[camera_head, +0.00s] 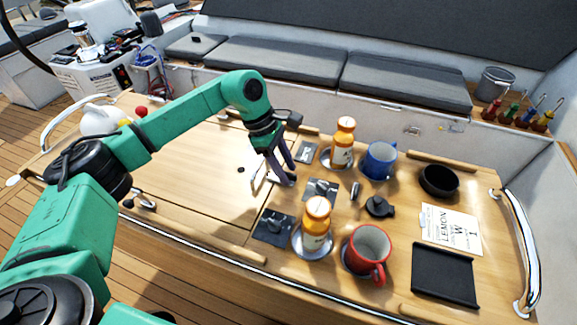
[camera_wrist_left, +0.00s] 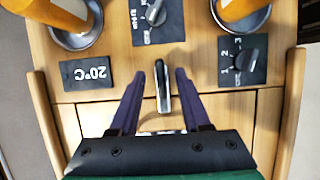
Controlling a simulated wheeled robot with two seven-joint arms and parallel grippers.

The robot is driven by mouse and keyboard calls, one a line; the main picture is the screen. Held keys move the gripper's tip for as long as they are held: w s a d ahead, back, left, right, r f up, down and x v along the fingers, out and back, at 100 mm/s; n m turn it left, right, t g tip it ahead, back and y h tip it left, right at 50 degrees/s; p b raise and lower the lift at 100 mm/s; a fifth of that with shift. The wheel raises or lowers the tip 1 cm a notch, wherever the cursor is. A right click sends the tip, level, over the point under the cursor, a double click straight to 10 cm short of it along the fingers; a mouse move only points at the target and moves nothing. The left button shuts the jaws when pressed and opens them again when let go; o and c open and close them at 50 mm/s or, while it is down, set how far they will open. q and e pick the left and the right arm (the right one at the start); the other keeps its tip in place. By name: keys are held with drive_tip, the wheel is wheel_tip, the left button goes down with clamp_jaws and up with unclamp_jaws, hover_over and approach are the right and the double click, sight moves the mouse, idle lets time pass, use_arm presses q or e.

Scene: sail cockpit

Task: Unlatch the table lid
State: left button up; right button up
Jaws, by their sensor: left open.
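The wooden table lid (camera_head: 196,172) lies flat and closed on the left part of the table. A small upright latch with a shiny metal rim (camera_wrist_left: 161,87) stands at the lid's seam, in the middle of the left wrist view. My left gripper (camera_head: 286,180) reaches down over this edge from the left. In the left wrist view its two purple fingers (camera_wrist_left: 158,76) are open, one on each side of the latch, with a visible gap on both sides. In the head view the fingers largely hide the latch. My right gripper is not in view.
Two orange bottles (camera_head: 316,226) (camera_head: 343,141), a red mug (camera_head: 367,250), a blue mug (camera_head: 379,160) and a black bowl (camera_head: 439,180) crowd the right side. The lid top is mostly clear.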

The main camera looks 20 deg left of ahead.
use_arm(q)
drive_tip(key=shift+x, duration=0.8)
drive_tip(key=shift+a, duration=0.1)
clamp_jaws()
drive_tip(key=shift+f, duration=0.1)
drive_tip(key=n+t+b, duration=0.1)
drive_tip(key=n+b, duration=0.1)
drive_tip(key=n, duration=0.1)
drive_tip(key=shift+f+n+t+b, duration=0.1)
drive_tip(key=shift+n+t+b, duration=0.2)
drive_tip(key=shift+b, duration=0.1)
drive_tip(key=n+t+b, duration=0.1)
drive_tip(key=n+b, duration=0.1)
drive_tip(key=n+y+b, duration=0.1)
drive_tip(key=n, duration=0.2)
drive_tip(key=shift+t+b, duration=0.4)
drive_tip(key=n+b, duration=0.1)
drive_tip(key=n, duration=0.2)
drive_tip(key=n+t+y+b, duration=0.1)
drive_tip(key=n+b, duration=0.1)
drive_tip(key=shift+n+y, duration=0.3)
drive_tip(key=shift+n, duration=0.1)
drive_tip(key=shift+n+t+y+b, duration=0.3)
drive_tip(key=shift+n+y+b, duration=0.4)
drive_tip(key=shift+n+b, duration=0.8)
drive_tip(key=shift+r+n+p, duration=0.25)
drive_tip(key=shift+n+p, duration=0.05)
drive_tip(key=shift+n, duration=0.1)
